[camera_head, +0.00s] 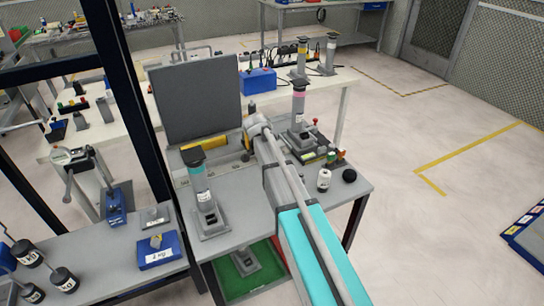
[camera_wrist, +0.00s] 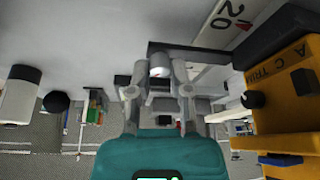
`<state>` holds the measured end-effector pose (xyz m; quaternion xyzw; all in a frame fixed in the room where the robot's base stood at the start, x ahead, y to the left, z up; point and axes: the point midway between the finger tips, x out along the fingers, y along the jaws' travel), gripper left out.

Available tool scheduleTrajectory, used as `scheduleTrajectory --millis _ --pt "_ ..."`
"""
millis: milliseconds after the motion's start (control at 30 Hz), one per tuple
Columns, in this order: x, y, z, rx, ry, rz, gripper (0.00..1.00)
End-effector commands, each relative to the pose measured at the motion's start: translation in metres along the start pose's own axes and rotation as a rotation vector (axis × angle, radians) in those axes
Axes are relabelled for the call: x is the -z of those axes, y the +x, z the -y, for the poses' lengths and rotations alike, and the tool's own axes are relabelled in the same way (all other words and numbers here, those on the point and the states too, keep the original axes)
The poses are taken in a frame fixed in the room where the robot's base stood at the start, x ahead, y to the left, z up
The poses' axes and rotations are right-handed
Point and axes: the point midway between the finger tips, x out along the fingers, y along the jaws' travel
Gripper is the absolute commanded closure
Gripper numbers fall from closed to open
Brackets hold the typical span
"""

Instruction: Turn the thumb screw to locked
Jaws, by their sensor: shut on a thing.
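My gripper (camera_wrist: 159,88) is in the middle of the wrist view, with its two grey fingers around a small pale grey cylindrical part, apparently the thumb screw (camera_wrist: 158,66). A small red mark shows on that part. The fingers are closed on it, and its lower end is partly hidden by them. In the head view my gripper (camera_head: 256,126) is over the back of the grey bench, just right of the dark grey panel. My arm hides most of the spot, so the screw's turn position cannot be read.
An orange-yellow box (camera_wrist: 285,100) with black knobs is close on the right in the wrist view. A white bottle (camera_head: 323,181) and a black ball-shaped knob (camera_head: 349,175) stand on the bench's right. A dark upright panel (camera_head: 195,97) stands at the back left. Open floor lies to the right.

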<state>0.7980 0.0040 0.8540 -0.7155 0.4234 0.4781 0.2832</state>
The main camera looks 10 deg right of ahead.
Motion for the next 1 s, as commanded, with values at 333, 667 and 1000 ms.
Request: scheduleTrajectory --millis 333,667,1000 --pt "-0.0001 0.0002 0.0000 0.001 0.000 0.000 0.52" --pt "0.0000 0.0001 -0.0002 0.000 -0.001 0.000 0.40" --pt "0.0000 0.0000 -0.0009 0.014 -0.032 -0.001 0.40"
